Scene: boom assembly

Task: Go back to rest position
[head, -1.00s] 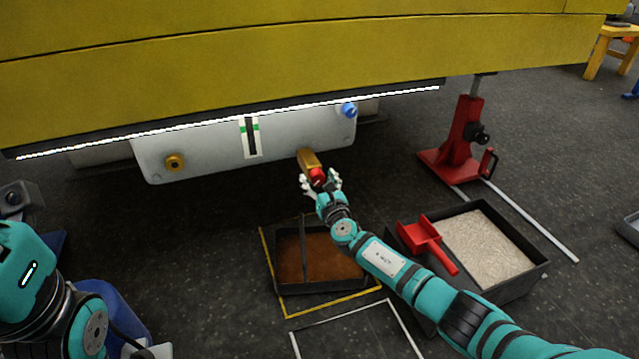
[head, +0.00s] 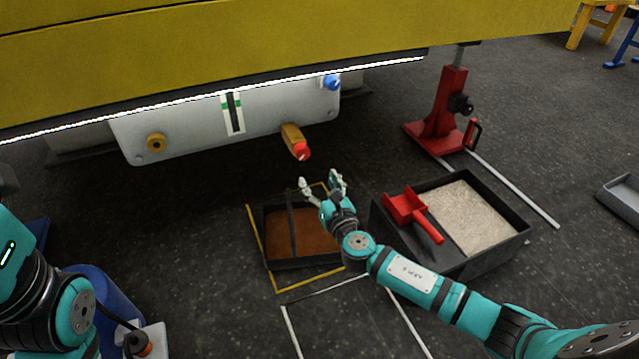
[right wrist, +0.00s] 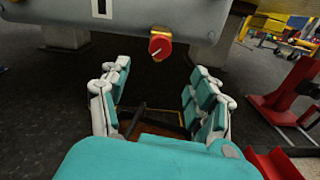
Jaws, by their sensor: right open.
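My right gripper (head: 322,184) is open and empty in the head view, a little below and to the right of the brass fitting (head: 291,135) with a red cap (head: 301,151). The fitting sticks out from the grey panel (head: 190,130) under the yellow boom (head: 250,45). In the right wrist view, my right gripper (right wrist: 163,98) has its fingers spread wide, and the red cap (right wrist: 160,47) shows beyond them, apart from both. My left arm shows at the lower left of the head view, but its gripper is out of the picture.
A black tray with brown contents (head: 268,254) stands on the floor below my right gripper. A black bin of pale granules (head: 525,232) with a red scoop (head: 408,205) is to its right. A red jack (head: 447,112) stands behind. Dark floor between panel and trays is clear.

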